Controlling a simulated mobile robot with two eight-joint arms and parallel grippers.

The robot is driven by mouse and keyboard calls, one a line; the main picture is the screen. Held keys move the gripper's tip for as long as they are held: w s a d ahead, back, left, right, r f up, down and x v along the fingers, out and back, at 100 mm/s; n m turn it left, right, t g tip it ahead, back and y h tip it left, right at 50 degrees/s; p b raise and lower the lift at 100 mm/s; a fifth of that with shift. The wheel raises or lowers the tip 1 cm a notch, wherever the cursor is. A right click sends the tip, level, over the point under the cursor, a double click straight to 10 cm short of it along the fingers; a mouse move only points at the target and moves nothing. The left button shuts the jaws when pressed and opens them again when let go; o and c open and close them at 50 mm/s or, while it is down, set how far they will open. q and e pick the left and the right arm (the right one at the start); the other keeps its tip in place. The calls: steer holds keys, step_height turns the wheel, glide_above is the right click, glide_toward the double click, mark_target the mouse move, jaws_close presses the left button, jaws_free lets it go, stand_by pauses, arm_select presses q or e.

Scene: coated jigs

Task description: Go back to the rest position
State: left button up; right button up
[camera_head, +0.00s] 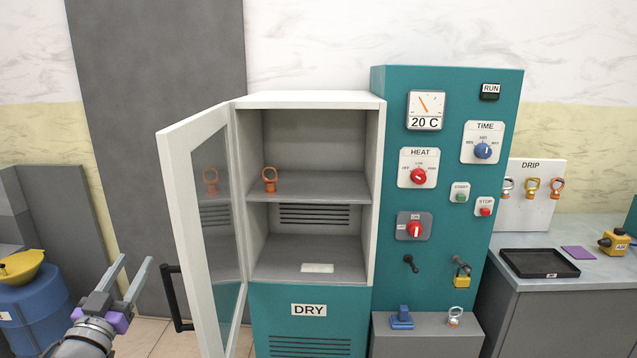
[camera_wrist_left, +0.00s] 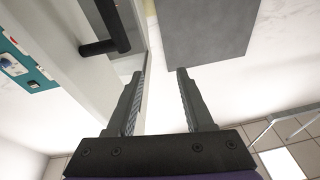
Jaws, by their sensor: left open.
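My left gripper (camera_head: 130,279) is at the lower left of the head view, left of the open cabinet door's black handle. Its two fingers are apart with nothing between them. In the left wrist view the gripper (camera_wrist_left: 160,75) is also open and empty, with the door's black handle (camera_wrist_left: 104,46) above and to the left of the fingers. My right gripper is in neither view.
The DRY cabinet (camera_head: 310,98) has its glass door (camera_head: 178,190) swung open to the left. An orange jig (camera_head: 269,178) stands on its middle shelf. A teal control panel (camera_head: 446,260) is to the right, then a counter (camera_head: 600,262) with a black tray (camera_head: 540,263). A blue barrel (camera_head: 35,303) with a yellow funnel (camera_head: 20,267) is at left.

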arm_select(q)
steer(key=s+d+f+g+p, duration=0.1)
steer(key=s+d+f+g, duration=0.4)
steer(key=s+f, duration=0.3)
steer(key=s+d+f+g, duration=0.5)
steer(key=s+d+f, duration=0.2)
steer(key=f, duration=0.4)
steer(key=s+d+f+n+g+p, duration=0.1)
steer(key=s+d+f+g, duration=0.4)
steer(key=s+f, duration=0.4)
steer(key=shift+s+d+f+h+p, duration=0.4)
steer(key=shift+s+d, duration=0.1)
steer(key=shift+d, duration=0.3)
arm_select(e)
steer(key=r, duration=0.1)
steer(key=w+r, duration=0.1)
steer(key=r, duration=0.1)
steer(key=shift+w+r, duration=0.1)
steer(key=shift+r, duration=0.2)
